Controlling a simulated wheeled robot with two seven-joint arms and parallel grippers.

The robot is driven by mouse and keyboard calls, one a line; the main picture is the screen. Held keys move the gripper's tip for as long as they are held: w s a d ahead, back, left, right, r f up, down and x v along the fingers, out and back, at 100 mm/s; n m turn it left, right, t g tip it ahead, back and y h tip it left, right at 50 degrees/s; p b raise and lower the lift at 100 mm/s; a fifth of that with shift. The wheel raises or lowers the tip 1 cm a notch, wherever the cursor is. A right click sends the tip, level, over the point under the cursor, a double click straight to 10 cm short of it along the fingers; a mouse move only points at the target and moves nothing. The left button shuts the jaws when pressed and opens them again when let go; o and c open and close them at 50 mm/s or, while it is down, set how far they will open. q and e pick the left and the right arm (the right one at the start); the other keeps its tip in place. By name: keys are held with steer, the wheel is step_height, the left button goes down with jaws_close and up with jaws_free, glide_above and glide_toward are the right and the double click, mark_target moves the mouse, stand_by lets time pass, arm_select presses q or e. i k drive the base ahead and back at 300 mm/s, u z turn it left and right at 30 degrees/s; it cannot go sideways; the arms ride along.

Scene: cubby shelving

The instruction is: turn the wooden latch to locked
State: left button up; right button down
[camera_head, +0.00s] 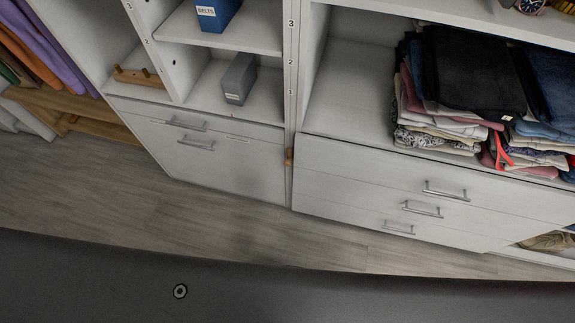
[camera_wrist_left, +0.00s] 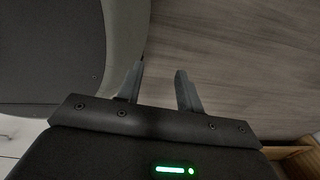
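The latch does not show in the left wrist view. Neither gripper shows in the head view, and my right gripper is in no frame.
White drawers (camera_head: 428,196) with metal handles stand right of the latch, under a shelf of folded clothes (camera_head: 460,70). A blue box (camera_head: 216,12) and a grey box (camera_head: 239,79) sit in the left cubbies. The wooden floor (camera_head: 190,215) before the shelving is clear.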

mark_target(286, 163)
steer(key=k, duration=0.45)
steer(key=z, duration=1.5)
steer(key=i, duration=0.95)
steer(key=u, duration=1.9)
